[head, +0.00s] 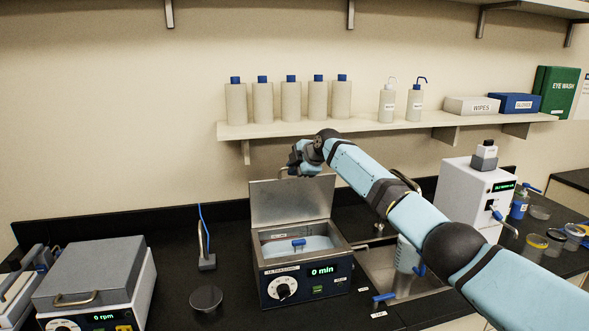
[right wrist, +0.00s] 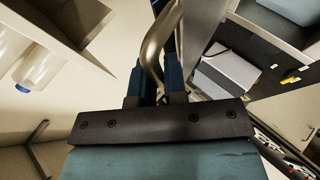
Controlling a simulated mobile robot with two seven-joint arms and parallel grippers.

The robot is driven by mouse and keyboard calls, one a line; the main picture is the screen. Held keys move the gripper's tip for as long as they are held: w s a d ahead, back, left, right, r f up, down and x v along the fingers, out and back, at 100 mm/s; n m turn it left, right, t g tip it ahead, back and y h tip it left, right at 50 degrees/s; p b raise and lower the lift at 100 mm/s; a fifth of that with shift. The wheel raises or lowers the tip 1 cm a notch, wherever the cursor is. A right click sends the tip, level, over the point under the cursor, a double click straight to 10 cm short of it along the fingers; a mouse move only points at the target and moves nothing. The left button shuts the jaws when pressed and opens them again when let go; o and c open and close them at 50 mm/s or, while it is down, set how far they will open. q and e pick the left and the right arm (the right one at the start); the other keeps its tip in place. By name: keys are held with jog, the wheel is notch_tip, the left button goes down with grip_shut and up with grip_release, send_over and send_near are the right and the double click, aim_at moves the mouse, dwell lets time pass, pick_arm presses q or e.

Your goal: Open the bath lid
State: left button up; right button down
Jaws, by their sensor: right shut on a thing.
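The ultrasonic bath (head: 305,278) stands on the black bench, its display reading "0 min". Its grey metal lid (head: 288,203) is raised about upright at the back of the bath, and the basin (head: 295,244) lies uncovered with bluish liquid and a blue-handled item in it. My right gripper (head: 298,170) is at the lid's top edge, shut on the lid handle. In the right wrist view the curved metal handle (right wrist: 153,48) passes between the blue fingers (right wrist: 157,82). The fingers partly hide the handle. My left gripper is not in view.
A shelf (head: 375,126) with several bottles (head: 290,99) runs above and behind the lid. A centrifuge-like box (head: 95,280) is at left, a white instrument (head: 470,200) at right. A sink (head: 400,275) lies right of the bath, under my right arm.

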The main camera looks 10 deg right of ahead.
jog(key=c, duration=1.2)
grip_release()
jog(key=shift+s, duration=0.15)
jog(key=shift+d, duration=0.15)
jog(key=b+v, duration=0.2)
jog(key=v, duration=1.2)
jog(key=shift+b, duration=0.4)
